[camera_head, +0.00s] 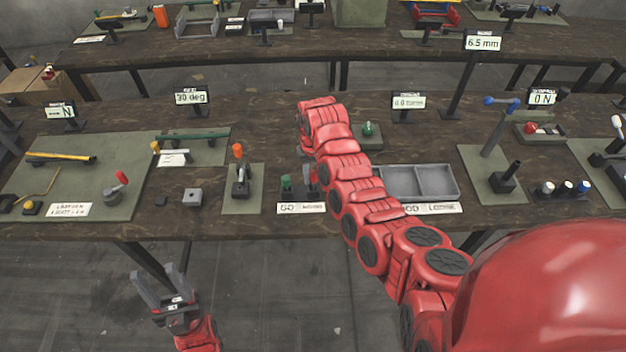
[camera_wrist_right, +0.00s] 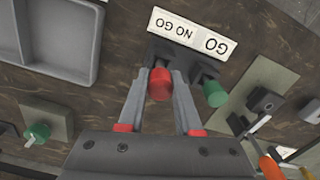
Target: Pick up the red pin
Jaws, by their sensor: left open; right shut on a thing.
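The red pin (camera_wrist_right: 160,86) stands between the two fingers of my right gripper (camera_wrist_right: 162,74) in the right wrist view. The fingers are shut on it. It is over the dark block under the "GO NO GO" label (camera_wrist_right: 192,33); I cannot tell if its lower end still sits in the block. In the head view my right arm mostly hides the pin and the right fingers. A green pin (camera_wrist_right: 215,93) stands beside it in a dark holder; it also shows in the head view (camera_head: 286,183). My left gripper (camera_head: 162,279) is open and empty in front of the table.
A grey two-part tray (camera_head: 456,183) is right of my right arm. A green-knobbed piece (camera_head: 368,131) stands behind the arm. Bare table lies along the front edge.

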